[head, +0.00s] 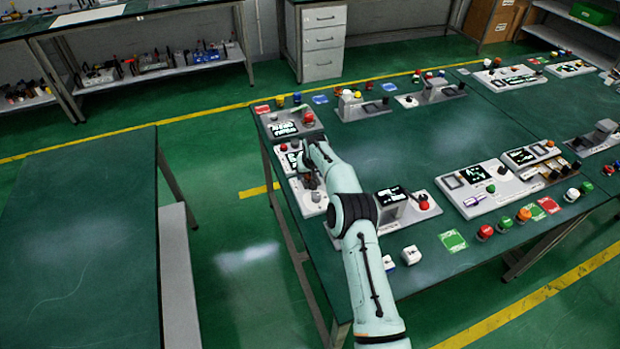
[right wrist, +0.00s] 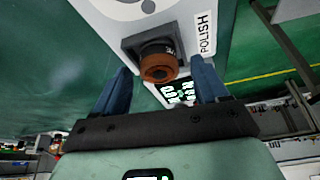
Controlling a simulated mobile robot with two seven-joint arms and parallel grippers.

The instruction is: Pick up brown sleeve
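The brown sleeve (right wrist: 158,66) is a short round ring with a dark centre, in the right wrist view. It sits at a dark square mount (right wrist: 129,45) on a white panel marked "POLISH" (right wrist: 205,33). My right gripper (right wrist: 160,68) has its two blue fingers apart, one on each side of the sleeve, with a gap visible on both sides. In the head view my right gripper (head: 311,183) is over the left edge of the green table; the sleeve cannot be made out there. My left gripper is not in view.
The green table (head: 385,150) holds several control modules. A module with a red knob (head: 423,203) stands right of my forearm. A second, bare green table (head: 80,240) stands at the left, across a floor gap.

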